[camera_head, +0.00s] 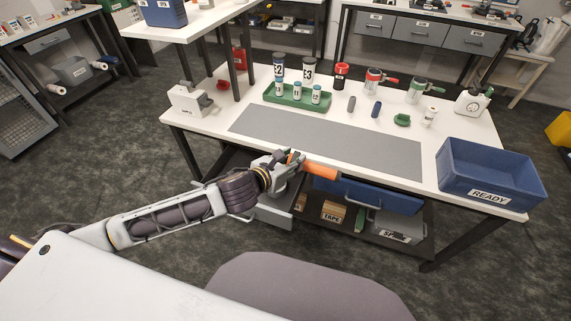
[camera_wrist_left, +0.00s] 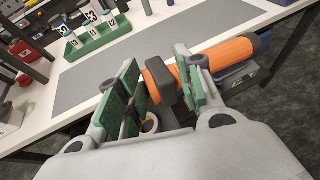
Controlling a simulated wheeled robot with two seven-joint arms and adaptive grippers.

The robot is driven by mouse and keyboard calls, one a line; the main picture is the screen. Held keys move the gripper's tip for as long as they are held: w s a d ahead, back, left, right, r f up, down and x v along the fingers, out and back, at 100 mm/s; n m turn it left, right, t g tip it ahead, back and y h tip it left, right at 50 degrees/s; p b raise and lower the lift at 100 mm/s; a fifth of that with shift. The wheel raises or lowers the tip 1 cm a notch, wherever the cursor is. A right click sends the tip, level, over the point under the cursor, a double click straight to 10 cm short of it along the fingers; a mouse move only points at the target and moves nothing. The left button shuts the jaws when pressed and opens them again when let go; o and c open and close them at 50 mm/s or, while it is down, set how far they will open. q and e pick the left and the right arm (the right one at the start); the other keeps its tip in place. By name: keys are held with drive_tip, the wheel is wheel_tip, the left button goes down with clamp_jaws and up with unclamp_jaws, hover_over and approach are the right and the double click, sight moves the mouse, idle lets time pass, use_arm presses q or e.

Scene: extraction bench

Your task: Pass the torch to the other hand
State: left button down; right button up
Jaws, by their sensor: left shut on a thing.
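The torch (camera_head: 321,171) has an orange body and a dark head. My left gripper (camera_head: 289,160) is shut on it and holds it in front of the bench's front edge, with the orange body pointing right in the head view. In the left wrist view, the torch (camera_wrist_left: 222,57) runs between the green-padded fingers of the left gripper (camera_wrist_left: 160,85), its dark head on the left and its orange body sticking out past the right finger. My right gripper is in neither view.
A grey mat (camera_head: 325,141) on the white bench is bare. Behind it stand a green tray (camera_head: 297,97) with labelled containers and several small tools. A blue READY bin (camera_head: 491,171) stands at the right end. A blue drawer (camera_head: 369,194) sticks out below.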

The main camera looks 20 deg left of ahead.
use_arm(q)
drive_tip(key=w+d+r+m+g+h, duration=0.2)
drive_tip(key=d+r+m+h, duration=0.2)
drive_tip(key=d+r, duration=0.5)
drive_tip(key=shift+d+r, duration=0.25)
drive_tip(key=shift+r, duration=0.8)
idle(0.3)
